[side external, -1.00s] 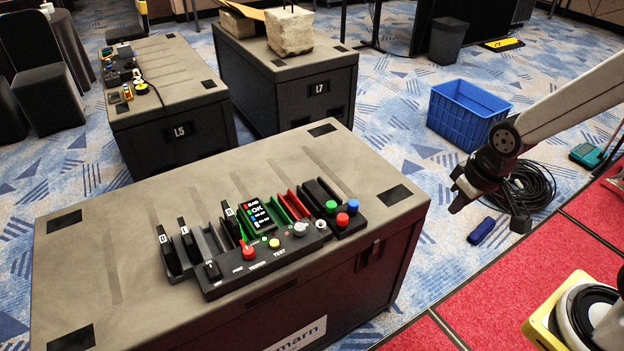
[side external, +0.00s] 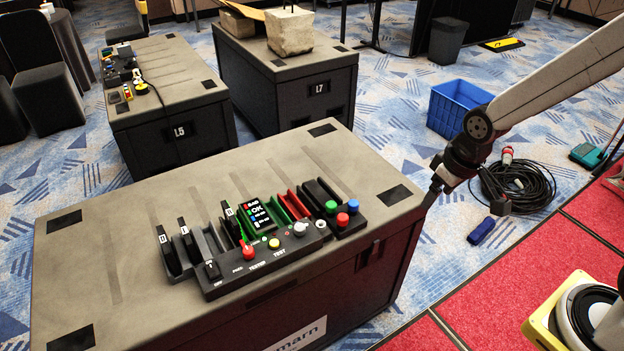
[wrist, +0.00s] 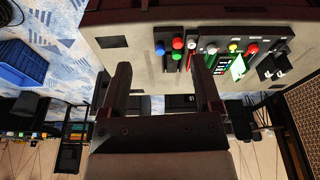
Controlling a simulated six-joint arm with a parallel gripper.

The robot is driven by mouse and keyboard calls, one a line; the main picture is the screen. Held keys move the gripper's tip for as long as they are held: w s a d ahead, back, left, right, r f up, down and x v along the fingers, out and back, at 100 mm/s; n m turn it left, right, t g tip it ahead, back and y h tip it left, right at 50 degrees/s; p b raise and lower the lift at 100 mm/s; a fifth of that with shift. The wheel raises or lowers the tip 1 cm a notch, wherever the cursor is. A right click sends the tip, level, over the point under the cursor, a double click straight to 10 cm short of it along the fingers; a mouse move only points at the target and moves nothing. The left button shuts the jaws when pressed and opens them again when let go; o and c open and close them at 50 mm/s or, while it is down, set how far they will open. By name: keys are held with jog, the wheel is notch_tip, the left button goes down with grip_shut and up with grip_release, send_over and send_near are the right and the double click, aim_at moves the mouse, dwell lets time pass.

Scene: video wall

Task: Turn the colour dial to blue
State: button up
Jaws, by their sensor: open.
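The black control panel (side external: 265,262) lies on the front case and carries a red knob (side external: 248,251), a yellow button (side external: 274,243) and a pale grey round knob (side external: 300,229). Green (side external: 331,207), red (side external: 342,220) and blue (side external: 353,205) round caps sit at its right end. I cannot tell which part is the colour dial or read its setting. My gripper (side external: 433,191) is beyond the case's right edge, apart from the panel. In the wrist view my gripper (wrist: 163,78) has its fingers wide apart and empty, with the panel upside down beyond them.
The case top (side external: 130,225) is largely bare left of the panel. Upright black-tabbed slots (side external: 184,240) and a small lit screen (side external: 257,211) stand beside the knobs. A blue crate (side external: 458,108) and a coiled cable (side external: 525,185) lie on the floor at right.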

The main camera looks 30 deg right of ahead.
jog(key=w+a+f+n, duration=0.1)
jog(key=w+a+n, duration=0.15)
jog(key=w, duration=0.65)
jog(key=n+g, duration=0.2)
jog(key=n, duration=0.5)
send_near(299, 226)
jog(key=shift+s+d+f, duration=0.1)
jog(key=shift+d+f, duration=0.15)
jog(key=shift+d, duration=0.1)
jog(key=shift+a+f, duration=0.35)
jog(key=shift+f, duration=0.05)
jog(key=shift+f, duration=3.9)
